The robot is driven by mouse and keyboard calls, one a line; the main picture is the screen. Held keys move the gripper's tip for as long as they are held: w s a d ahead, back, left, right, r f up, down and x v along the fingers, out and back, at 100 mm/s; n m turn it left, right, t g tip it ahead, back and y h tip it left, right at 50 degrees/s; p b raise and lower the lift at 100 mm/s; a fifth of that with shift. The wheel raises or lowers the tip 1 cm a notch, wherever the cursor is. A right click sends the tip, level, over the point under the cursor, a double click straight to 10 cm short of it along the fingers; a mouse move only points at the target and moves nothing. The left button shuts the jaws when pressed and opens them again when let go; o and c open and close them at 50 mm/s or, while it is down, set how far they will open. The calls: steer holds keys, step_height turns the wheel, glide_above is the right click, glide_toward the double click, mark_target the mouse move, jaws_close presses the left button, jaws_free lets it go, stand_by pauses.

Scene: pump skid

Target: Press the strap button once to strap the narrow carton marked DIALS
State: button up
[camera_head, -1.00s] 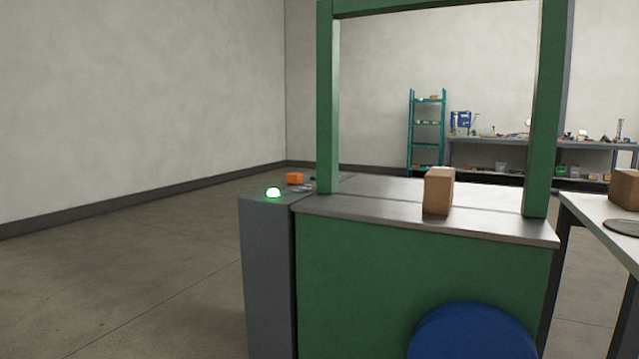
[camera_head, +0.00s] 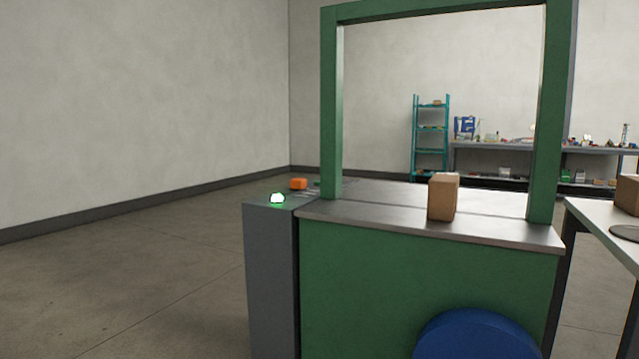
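A narrow brown carton (camera_head: 443,198) stands upright on the metal top of the green strapping machine (camera_head: 420,280), under its green arch and nearer the right post. No marking on the carton can be read from here. A glowing green-white dome button (camera_head: 277,198) sits on top of the grey pedestal (camera_head: 270,270) at the machine's left side. My gripper is not in view.
An orange object (camera_head: 299,183) lies behind the dome on the pedestal side. A white table (camera_head: 600,217) at right holds another brown carton (camera_head: 628,194) and a grey disc. A blue round part (camera_head: 478,335) is at the machine's front. Floor at left is clear.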

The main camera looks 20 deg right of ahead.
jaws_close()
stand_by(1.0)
